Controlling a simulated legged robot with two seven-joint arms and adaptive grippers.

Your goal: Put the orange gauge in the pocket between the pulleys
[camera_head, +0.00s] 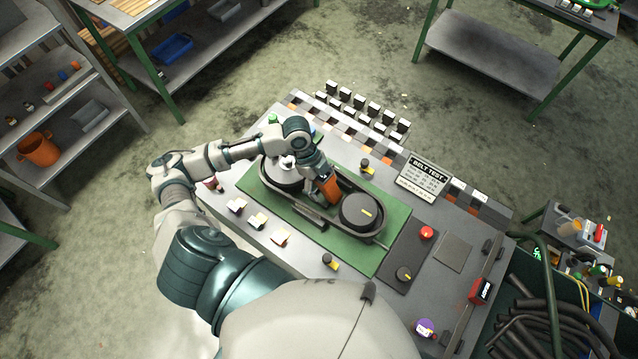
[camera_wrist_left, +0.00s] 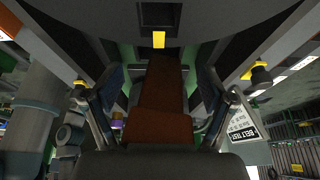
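The orange gauge (camera_head: 330,188) stands between the two dark pulleys, the left pulley (camera_head: 283,178) and the right pulley (camera_head: 360,213) with a yellow mark. In the left wrist view the gauge (camera_wrist_left: 163,90) lies between the fingers. My left gripper (camera_head: 322,176) reaches down over the gauge from above; in the wrist view its fingers (camera_wrist_left: 160,92) are apart, with gaps visible on both sides of the gauge. The gauge's lower end and the pocket are hidden, so I cannot tell how deep it sits. My right gripper is not in view.
The pulleys sit on a green plate (camera_head: 262,207) on the grey bench. A "BELT TEST" sign (camera_head: 424,178) stands behind. Small blocks line the back edge.

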